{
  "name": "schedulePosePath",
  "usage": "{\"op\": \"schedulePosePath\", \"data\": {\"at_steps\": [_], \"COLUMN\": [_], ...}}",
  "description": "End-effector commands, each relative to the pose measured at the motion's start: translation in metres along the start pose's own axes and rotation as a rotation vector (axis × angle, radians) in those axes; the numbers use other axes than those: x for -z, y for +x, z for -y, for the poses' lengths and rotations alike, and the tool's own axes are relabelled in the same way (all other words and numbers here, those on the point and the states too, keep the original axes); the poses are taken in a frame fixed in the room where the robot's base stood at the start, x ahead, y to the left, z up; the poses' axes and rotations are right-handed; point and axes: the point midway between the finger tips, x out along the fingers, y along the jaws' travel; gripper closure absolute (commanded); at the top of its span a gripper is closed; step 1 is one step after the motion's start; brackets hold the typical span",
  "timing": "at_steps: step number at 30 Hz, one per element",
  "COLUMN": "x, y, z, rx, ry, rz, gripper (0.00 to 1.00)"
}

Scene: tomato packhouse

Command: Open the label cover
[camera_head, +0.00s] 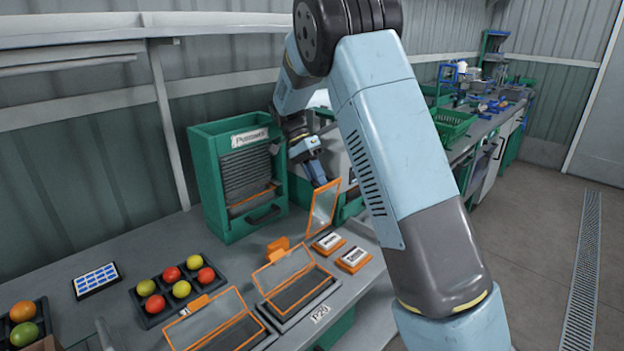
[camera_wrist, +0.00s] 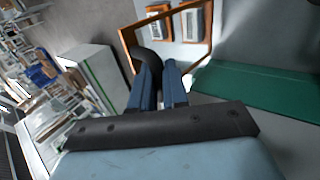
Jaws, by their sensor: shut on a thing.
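The label cover (camera_head: 323,207), a clear panel in an orange frame, stands raised and tilted above the bench, behind two white label blocks with orange edges (camera_head: 328,242). Its frame also shows in the wrist view (camera_wrist: 128,37), with the label blocks (camera_wrist: 190,24) seen through or beyond it. My gripper (camera_head: 321,180) is at the upper edge of the cover, shut on it. In the wrist view the blue fingers (camera_wrist: 160,82) are close together at the frame's lower edge, by a dark curved part. The exact contact is partly hidden by the fingers.
Two more orange-framed clear covers (camera_head: 216,321) lie tilted over dark trays at the front. A green cabinet (camera_head: 213,190) stands to the left. A black tray (camera_head: 150,318) holds red and yellow tomatoes. Green crates (camera_head: 450,126) stand at the back right.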

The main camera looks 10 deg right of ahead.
Motion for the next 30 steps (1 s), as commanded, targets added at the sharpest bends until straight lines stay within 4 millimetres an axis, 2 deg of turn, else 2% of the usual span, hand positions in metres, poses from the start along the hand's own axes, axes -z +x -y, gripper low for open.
{"op": "schedulePosePath", "data": {"at_steps": [1, 2, 10, 26, 30], "x": [-0.005, -0.005, -0.002, 0.0, 0.0], "y": [0.008, 0.008, 0.007, 0.004, -0.003], "z": [0.005, 0.005, 0.003, 0.001, 0.001], "rx": [-0.01, -0.01, -0.009, -0.007, -0.006], "ry": [-0.007, -0.007, -0.003, 0.001, 0.001], "rz": [0.008, 0.008, 0.006, 0.004, 0.004], "gripper": [1.0, 0.85, 0.6, 0.6, 0.6]}}
